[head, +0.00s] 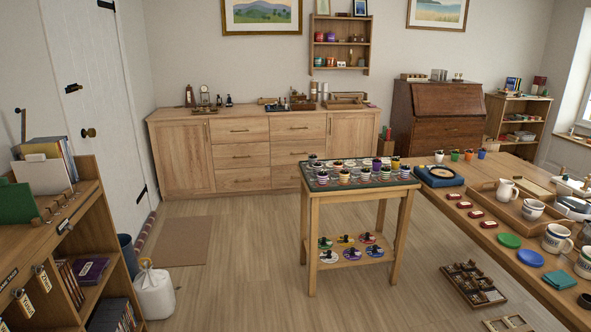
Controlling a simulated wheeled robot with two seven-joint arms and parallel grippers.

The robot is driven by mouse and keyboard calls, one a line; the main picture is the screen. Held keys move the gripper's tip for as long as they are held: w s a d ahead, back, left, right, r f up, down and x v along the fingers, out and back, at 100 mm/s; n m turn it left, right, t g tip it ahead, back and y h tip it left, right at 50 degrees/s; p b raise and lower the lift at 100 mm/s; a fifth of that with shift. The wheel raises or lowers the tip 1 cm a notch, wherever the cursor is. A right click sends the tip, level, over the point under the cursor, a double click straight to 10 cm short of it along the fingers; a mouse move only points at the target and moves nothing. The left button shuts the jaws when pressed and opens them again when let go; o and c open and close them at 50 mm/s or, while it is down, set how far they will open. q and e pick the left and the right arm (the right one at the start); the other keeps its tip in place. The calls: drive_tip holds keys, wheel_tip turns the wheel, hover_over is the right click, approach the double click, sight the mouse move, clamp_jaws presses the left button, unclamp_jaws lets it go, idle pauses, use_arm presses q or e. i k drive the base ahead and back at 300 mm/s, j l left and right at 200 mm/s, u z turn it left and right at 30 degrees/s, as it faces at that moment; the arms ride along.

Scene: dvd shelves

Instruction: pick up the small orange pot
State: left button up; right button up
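A small orange pot (455,156) with something dark in it stands upright near the far edge of the long wooden table (510,168) on the right. It is in a row of similar small pots, between a white pot (439,157) and a green pot (468,155), with a blue pot (481,154) at the right end. Neither of my grippers shows in the head view.
A blue tray (425,182), wooden trays, mugs and coasters crowd the long table. A shelf unit (90,190) is at left.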

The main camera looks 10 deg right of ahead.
sight(468, 154)
drive_tip(key=i, duration=2.75)
drive_tip(key=i+j+u, duration=0.1)
drive_tip(key=i, duration=2.7)
drive_tip(key=i+z, duration=0.5)
drive_tip(key=i+j+z, duration=0.25)
drive_tip(key=i+z, duration=0.2)
drive_tip(key=i, duration=0.15)
drive_tip(key=i+l+z, duration=0.1)
drive_tip(key=i+z, duration=0.15)
drive_tip(key=z, duration=0.15)
drive_tip(key=i+l+z, duration=0.1)
drive_tip(key=z, duration=0.25)
drive_tip(key=i+j+z, duration=0.1)
drive_tip(key=i+z, duration=0.5)
drive_tip(key=z, duration=0.15)
drive_tip(key=i+z, duration=0.75)
drive_tip(key=i, duration=0.15)
drive_tip(key=i+j+z, duration=0.2)
drive_tip(key=i+z, duration=0.15)
drive_tip(key=i+j+z, duration=0.15)
drive_tip(key=i+z, duration=0.2)
drive_tip(key=i+j+z, duration=0.65)
drive_tip(key=i+l, duration=0.05)
drive_tip(key=i, duration=0.05)
